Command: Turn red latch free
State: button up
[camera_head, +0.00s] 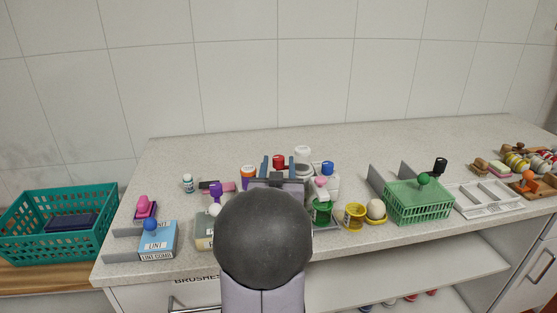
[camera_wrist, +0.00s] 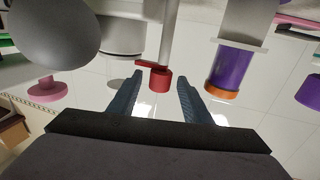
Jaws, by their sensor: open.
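The red latch (camera_wrist: 157,76) is in the wrist view, a red cylinder with a short arm pointing left, next to a pale upright post. It lies just beyond and between my fingertips, and I see no contact. In the head view a red top (camera_head: 279,161) shows between my gripper's fingers, probably the same latch. My gripper (camera_wrist: 160,82) is open, its two blue-grey fingers spread with nothing between them. In the head view my gripper (camera_head: 278,168) reaches over the counter, and my dark round arm link hides what lies below it.
A purple bottle with an orange cap (camera_wrist: 229,72) stands close to the right finger in the wrist view. White bottles (camera_head: 329,178) and a green jar (camera_head: 321,211) crowd the right side in the head view. A blue lint box (camera_head: 158,242) is at left. The counter behind is clear.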

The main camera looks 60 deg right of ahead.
jog(key=shift+x, duration=0.95)
jog(key=c, duration=1.1)
